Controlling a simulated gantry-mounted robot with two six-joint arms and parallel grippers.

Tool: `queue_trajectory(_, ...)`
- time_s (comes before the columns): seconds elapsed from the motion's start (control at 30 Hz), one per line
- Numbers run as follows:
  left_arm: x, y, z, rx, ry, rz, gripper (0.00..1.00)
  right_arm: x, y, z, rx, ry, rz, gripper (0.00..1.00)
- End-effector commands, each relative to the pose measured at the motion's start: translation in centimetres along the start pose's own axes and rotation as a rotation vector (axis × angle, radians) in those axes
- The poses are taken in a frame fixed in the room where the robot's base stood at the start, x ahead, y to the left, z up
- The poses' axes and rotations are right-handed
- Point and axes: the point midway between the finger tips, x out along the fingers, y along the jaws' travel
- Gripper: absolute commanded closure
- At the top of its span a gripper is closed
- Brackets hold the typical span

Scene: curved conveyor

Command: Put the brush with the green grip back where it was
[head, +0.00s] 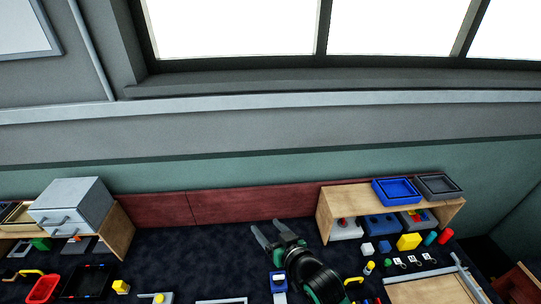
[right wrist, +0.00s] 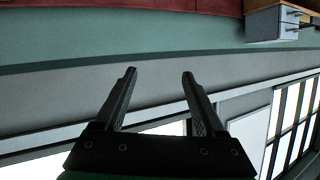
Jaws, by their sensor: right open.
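I cannot make out a brush with a green grip in either view. My right gripper (head: 267,228) is over the dark table in the middle of the head view, with its two fingers apart and nothing between them. In the right wrist view the same gripper (right wrist: 158,74) is open and empty, with the wall and window behind it. My left gripper is not in view.
A wooden shelf (head: 324,218) at the right bears a blue tray (head: 397,191) and a grey tray (head: 438,186); several coloured blocks lie before it. A grey drawer unit (head: 72,205) and a red bin (head: 43,289) are at the left. The table's back middle is clear.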

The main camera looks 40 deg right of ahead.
Motion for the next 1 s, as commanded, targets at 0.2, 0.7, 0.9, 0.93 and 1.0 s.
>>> queue_trajectory(0.2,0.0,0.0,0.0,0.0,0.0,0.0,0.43,-8.7,-9.7,-23.1,-0.064,0.526,-0.214,0.28)
queue_trajectory(0.7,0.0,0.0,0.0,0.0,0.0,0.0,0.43,-30.0,-15.1,-39.5,-0.098,1.143,-0.384,0.28)
queue_trajectory(0.9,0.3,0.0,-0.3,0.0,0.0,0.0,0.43,-30.0,-15.2,-39.8,-0.097,1.14,-0.383,0.28)
queue_trajectory(0.93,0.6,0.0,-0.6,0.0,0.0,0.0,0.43,-30.1,-15.2,-40.2,-0.097,1.139,-0.383,0.28)
queue_trajectory(1.0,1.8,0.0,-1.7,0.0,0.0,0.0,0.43,-30.6,-15.5,-41.7,-0.097,1.139,-0.383,0.28)
